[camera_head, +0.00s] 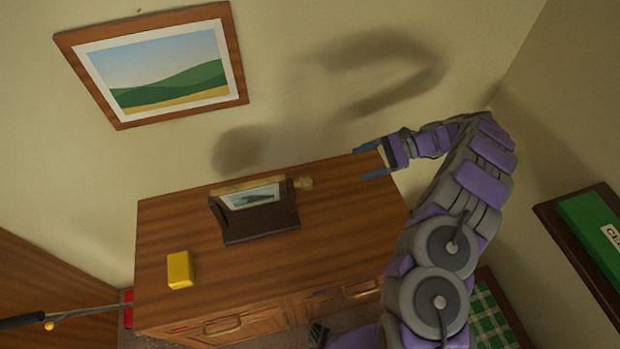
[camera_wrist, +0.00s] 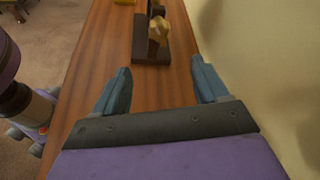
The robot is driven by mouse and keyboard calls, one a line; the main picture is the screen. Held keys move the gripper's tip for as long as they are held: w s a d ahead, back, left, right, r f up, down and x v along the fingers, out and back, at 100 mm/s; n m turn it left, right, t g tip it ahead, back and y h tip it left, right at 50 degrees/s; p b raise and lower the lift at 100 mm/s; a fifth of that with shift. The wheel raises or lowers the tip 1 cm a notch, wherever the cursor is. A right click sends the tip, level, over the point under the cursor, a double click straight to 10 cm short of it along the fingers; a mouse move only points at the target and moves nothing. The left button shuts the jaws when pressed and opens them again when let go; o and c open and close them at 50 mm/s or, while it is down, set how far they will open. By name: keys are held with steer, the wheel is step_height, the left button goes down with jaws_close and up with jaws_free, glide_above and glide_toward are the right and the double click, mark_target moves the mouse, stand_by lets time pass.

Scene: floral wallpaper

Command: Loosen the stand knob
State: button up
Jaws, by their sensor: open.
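The stand (camera_head: 258,222) is a dark wooden base on the cabinet top, holding a small framed picture (camera_head: 255,197). The stand knob (camera_head: 303,184) is a light wooden, lobed knob on the right side of the stand. In the wrist view the knob (camera_wrist: 158,30) is ahead of my gripper, a little above centre, with the dark stand base (camera_wrist: 152,50) behind and below it. My gripper (camera_head: 368,163) is open and empty, to the right of the knob and apart from it. Its two blue fingers (camera_wrist: 161,85) point towards the knob.
A yellow block (camera_head: 180,269) lies on the left front of the wooden cabinet (camera_head: 345,215). A landscape picture (camera_head: 165,70) hangs on the wall behind. A shelf with a green box (camera_head: 598,235) is at the right. The cabinet top between gripper and knob is clear.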

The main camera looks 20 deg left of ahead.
mark_target(310, 182)
steer(key=b+x, duration=0.2)
steer(key=x, duration=1.5)
steer(key=shift+s+a+f, duration=0.1)
steer(key=shift+s+f, duration=0.05)
steer(key=shift+c, duration=0.3)
steer(key=c, duration=1)
steer(key=shift+f+b, duration=0.1)
steer(key=shift+b, duration=0.55)
